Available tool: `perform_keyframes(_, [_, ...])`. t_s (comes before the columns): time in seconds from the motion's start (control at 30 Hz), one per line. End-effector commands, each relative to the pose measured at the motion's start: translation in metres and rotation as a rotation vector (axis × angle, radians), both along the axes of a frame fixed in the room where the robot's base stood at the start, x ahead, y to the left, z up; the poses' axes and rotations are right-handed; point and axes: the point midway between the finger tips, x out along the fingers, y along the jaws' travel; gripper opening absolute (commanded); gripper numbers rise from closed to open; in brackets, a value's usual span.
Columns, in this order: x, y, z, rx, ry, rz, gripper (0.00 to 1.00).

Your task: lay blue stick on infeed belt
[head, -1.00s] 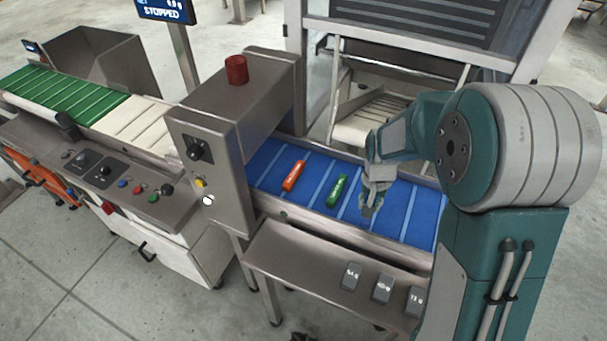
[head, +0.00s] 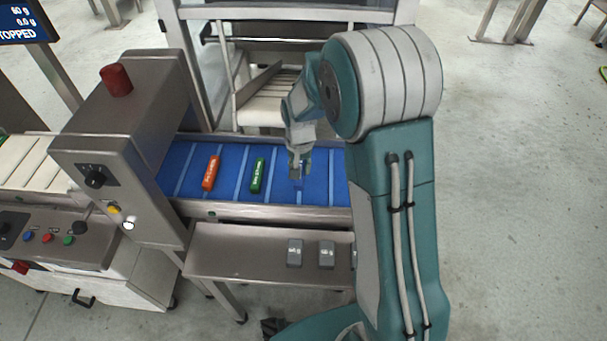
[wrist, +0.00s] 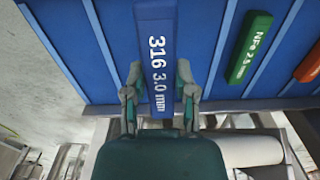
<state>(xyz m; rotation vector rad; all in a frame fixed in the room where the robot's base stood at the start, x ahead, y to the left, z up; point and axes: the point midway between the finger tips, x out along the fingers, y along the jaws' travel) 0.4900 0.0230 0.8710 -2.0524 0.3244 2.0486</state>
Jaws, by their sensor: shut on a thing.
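My gripper (head: 300,172) is shut on the blue stick (wrist: 156,50), marked "316 3.0 mm", seen between the fingers in the wrist view. The gripper is over the blue infeed belt (head: 318,190), to the right of the green stick. The stick lies roughly in line with the belt's crosswise light stripes. I cannot tell whether it touches the belt. In the head view the stick is hard to make out. A green stick (head: 258,176) and an orange stick (head: 211,173) lie on the belt to the left.
A steel housing with a red lamp (head: 116,80) stands at the belt's left end. Several grey blocks (head: 295,253) sit on the steel shelf (head: 225,258) in front of the belt. A metal frame (head: 215,75) stands behind. Open floor (head: 505,180) lies to the right.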

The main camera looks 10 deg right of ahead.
Motion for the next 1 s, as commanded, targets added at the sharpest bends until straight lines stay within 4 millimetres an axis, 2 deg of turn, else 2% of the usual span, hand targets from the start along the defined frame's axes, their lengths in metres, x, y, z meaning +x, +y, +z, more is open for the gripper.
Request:
perform_keyframes(0.1, [0.013,-0.009,-0.024,-0.001,0.007,-0.001,0.00])
perform_keyframes(0.3, [0.029,-0.019,-0.046,-0.001,0.003,0.000,0.00])
perform_keyframes(0.47, [0.035,-0.023,-0.055,-0.001,0.003,0.000,0.00])
perform_keyframes(0.63, [0.035,-0.023,-0.081,0.000,0.006,0.001,0.00])
perform_keyframes(1.0, [0.035,-0.023,-0.087,0.000,0.002,0.001,0.00])
